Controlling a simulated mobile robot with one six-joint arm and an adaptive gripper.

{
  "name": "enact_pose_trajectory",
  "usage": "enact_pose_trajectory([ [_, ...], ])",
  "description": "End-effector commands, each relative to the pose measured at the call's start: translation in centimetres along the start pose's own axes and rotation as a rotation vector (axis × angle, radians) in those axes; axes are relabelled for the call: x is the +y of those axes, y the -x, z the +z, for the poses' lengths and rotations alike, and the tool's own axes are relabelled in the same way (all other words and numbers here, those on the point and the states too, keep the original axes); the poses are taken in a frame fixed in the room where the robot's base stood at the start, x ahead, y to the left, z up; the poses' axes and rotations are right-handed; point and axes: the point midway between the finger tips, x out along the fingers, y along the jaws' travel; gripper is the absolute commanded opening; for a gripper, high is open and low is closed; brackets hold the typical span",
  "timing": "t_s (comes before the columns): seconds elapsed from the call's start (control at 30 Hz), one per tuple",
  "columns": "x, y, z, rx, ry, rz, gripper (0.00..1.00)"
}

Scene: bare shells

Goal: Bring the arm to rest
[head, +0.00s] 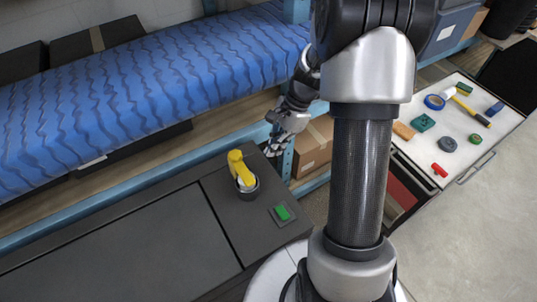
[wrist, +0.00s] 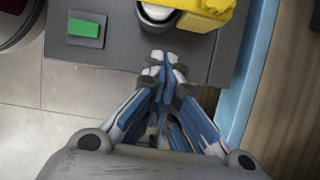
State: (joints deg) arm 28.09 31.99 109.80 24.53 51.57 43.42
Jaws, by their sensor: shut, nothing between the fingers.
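My gripper (head: 273,146) is at the end of my arm, near the right end of a dark grey cabinet top (head: 178,237), beside the blue frame rail. In the wrist view my gripper (wrist: 162,72) has its fingers together with nothing between them. A yellow object (head: 236,163) stands in a round dark holder (head: 247,188) on the cabinet top, to the left of my gripper. The yellow object also shows at the top of the wrist view (wrist: 208,14). My large arm links cover the middle right of the head view.
A green button on a grey plate (head: 283,212) sits near the cabinet's corner. A blue wavy-patterned surface (head: 150,90) lies behind a blue rail (head: 110,209). A cardboard box (head: 314,146) is below. A white-topped cart (head: 467,130) at right holds several tools and tapes.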

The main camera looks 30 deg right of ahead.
Motion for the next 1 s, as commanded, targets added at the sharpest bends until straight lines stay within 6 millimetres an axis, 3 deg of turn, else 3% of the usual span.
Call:
enact_pose_trajectory([
  [0.1,0.0,2.9,0.1,0.001,0.002,-0.001,0.0],
  [0.3,0.0,5.6,0.1,0.0,0.001,0.001,0.0],
  [0.67,0.0,6.5,0.2,0.002,0.008,0.002,0.0],
  [0.83,0.6,7.5,2.3,0.046,0.128,-0.007,0.0],
  [1.0,2.6,9.0,6.5,0.135,0.38,-0.017,0.0],
])
